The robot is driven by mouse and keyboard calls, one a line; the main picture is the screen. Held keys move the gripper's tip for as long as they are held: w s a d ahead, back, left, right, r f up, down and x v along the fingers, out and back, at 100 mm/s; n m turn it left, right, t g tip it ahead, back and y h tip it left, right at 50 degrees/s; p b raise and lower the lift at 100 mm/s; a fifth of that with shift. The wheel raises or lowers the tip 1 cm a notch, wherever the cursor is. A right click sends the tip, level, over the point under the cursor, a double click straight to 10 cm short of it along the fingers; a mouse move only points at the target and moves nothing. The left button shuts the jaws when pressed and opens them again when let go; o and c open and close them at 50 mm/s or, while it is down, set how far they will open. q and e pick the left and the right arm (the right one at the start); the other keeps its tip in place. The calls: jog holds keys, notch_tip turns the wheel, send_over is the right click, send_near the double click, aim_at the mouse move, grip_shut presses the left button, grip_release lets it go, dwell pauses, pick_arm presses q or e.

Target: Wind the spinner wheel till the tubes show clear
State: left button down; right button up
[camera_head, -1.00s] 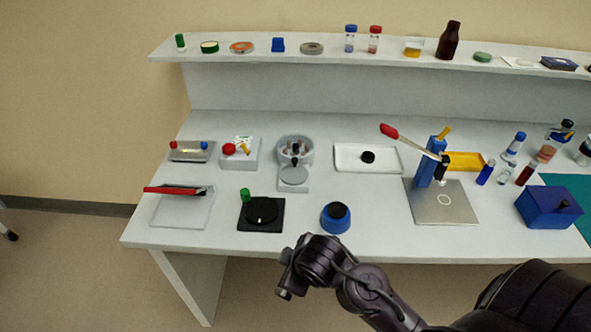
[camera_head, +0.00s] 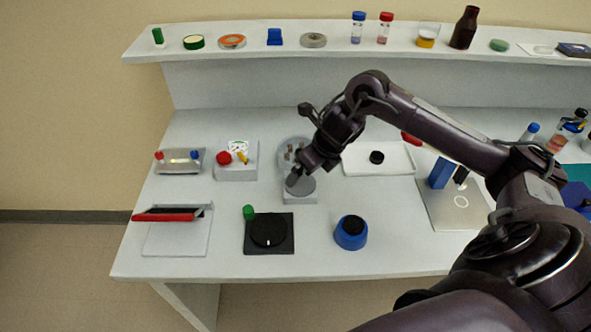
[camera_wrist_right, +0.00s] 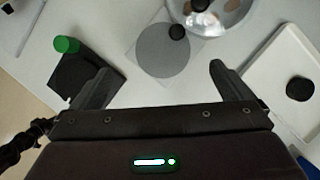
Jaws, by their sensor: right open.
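The spinner (camera_head: 288,199) stands in the middle left of the bench. Its grey bowl (camera_head: 286,143) holds small tubes (camera_head: 290,152) that look brownish; their clearness cannot be told. In front of the bowl lies the flat round grey wheel (camera_head: 305,189), partly hidden by my right gripper (camera_head: 294,180). In the right wrist view the wheel (camera_wrist_right: 160,52) lies ahead between the open fingers of my right gripper (camera_wrist_right: 160,68), and its black knob (camera_wrist_right: 178,32) stands at the rim near the bowl. The gripper holds nothing. My left gripper is not in view.
A black device (camera_head: 268,232) with a green-capped piece and a blue pot (camera_head: 351,233) stand in front. A box with a red button (camera_head: 237,165) is at left. A white tray (camera_head: 365,170) with a black knob lies right. The shelf (camera_head: 340,54) runs behind.

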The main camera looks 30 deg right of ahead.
aim_at(300, 183)
jog(key=shift+s+d, duration=0.1)
jog(key=shift+d, duration=0.25)
jog(key=shift+a+f, duration=0.15)
jog(key=shift+f, duration=0.15)
jog(key=p+x, duration=0.1)
jog(key=x, duration=0.4)
jog(key=shift+f, duration=0.15)
jog(key=shift+w+f, duration=0.25)
jog(key=shift+f, duration=0.25)
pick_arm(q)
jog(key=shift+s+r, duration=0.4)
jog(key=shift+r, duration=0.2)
pick_arm(e)
jog(key=c, duration=1)
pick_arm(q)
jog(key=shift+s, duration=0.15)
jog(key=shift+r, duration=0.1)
